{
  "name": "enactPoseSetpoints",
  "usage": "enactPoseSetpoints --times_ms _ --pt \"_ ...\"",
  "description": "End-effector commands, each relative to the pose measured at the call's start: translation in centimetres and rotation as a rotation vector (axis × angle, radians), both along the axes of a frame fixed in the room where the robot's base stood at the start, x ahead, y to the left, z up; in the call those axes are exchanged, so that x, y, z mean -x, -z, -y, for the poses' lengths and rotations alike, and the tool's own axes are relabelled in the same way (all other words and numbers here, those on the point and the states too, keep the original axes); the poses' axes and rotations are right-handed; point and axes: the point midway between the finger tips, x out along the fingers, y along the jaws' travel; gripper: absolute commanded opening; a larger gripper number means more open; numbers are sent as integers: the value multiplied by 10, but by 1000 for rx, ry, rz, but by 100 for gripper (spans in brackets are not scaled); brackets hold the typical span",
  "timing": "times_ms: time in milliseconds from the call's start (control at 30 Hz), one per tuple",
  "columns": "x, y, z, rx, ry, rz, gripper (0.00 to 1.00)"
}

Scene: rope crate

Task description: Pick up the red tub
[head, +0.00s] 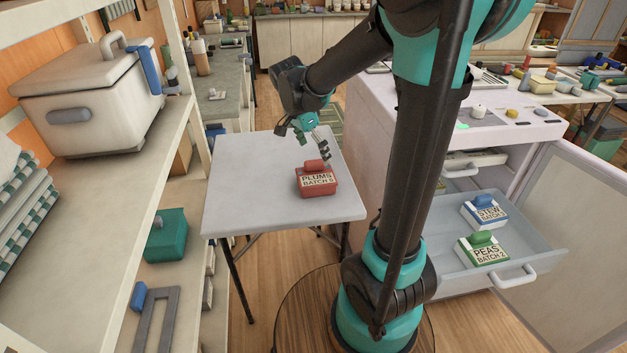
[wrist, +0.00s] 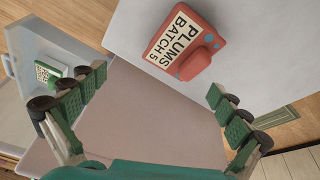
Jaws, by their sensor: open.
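The red tub (head: 316,183) stands on the small white table (head: 245,190), with a red handle on its lid and a label reading PLUMS BATCH 5. In the wrist view the red tub (wrist: 192,40) lies beyond the fingertips, near the top and a little right of centre. My gripper (head: 318,138) is above the table, behind the tub in the head view and apart from it. In the wrist view my gripper (wrist: 158,85) has its two green-padded fingers spread wide with nothing between them.
An open drawer (head: 533,259) at the right holds a blue-lidded STEW tub (head: 484,211) and a green-lidded PEAS tub (head: 482,250). A shelf with a large white cooler box (head: 90,97) stands at the left. The tabletop around the red tub is clear.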

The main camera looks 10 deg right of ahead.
Motion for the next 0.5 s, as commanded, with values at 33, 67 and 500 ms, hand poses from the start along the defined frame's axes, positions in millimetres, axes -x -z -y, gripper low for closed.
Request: enactPoseSetpoints --times_ms 33,67,500 --pt "-13 -6 -10 20 74 8 100" --pt "-18 -9 -14 32 122 16 100" --pt "-44 -3 -27 101 379 73 100"
